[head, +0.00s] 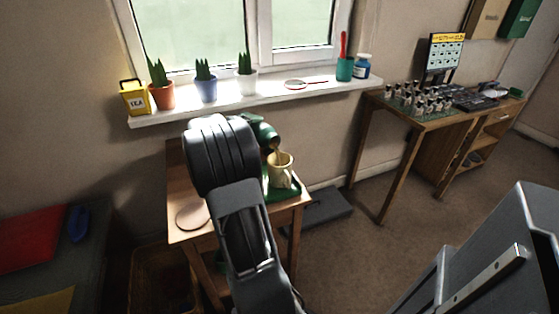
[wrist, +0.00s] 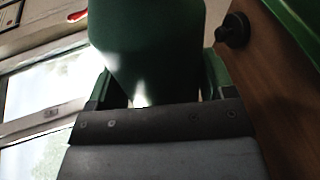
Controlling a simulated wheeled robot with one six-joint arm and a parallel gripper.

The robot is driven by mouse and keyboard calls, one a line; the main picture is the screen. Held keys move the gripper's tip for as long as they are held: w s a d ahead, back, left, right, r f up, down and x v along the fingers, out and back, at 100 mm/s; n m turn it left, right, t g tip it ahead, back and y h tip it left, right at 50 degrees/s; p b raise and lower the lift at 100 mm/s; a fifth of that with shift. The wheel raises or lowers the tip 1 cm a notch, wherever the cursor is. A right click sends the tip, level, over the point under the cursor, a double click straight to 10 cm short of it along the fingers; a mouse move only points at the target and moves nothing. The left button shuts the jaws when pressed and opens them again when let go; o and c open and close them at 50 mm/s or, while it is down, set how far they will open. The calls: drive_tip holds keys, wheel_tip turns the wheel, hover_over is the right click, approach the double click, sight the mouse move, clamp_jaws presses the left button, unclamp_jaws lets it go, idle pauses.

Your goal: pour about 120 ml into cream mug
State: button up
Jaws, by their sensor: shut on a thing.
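The cream mug (head: 281,172) stands upright on a green mat or tray (head: 285,193) on a small wooden table. A dark green vessel (head: 262,130) is tilted above and slightly left of the mug, its mouth toward the mug. A thin tan stream seems to run from its mouth into the mug. My gripper is shut on this vessel; my arm hides it in the head view. In the wrist view my gripper (wrist: 155,88) has its fingers on both sides of the green vessel (wrist: 145,38). The level inside the mug cannot be made out.
A round coaster (head: 192,216) lies on the table's left front. The windowsill (head: 225,105) behind holds several potted plants, a yellow tea tin (head: 135,98) and a green cup (head: 344,69). A desk (head: 430,120) with small items stands at the right.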

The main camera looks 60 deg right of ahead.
drive_tip(key=shift+r+p, duration=0.5)
drive_tip(key=shift+p, duration=0.55)
drive_tip(key=shift+w+r+n+g+p, duration=0.25)
drive_tip(key=shift+n+p, duration=0.25)
drive_tip(key=shift+p, duration=0.75)
wheel_tip(320, 180, down, 2)
drive_tip(key=shift+w+d+f+n+g+p, duration=0.15)
drive_tip(key=shift+n+g+p, duration=0.2)
drive_tip(key=shift+n+p, duration=0.2)
drive_tip(key=shift+w+f+n+p, duration=0.2)
drive_tip(key=shift+n+p, duration=0.15)
drive_tip(key=shift+p, duration=0.5)
drive_tip(key=shift+s+f+n, duration=0.15)
drive_tip(key=shift+n, duration=0.15)
drive_tip(key=shift+p, duration=0.3)
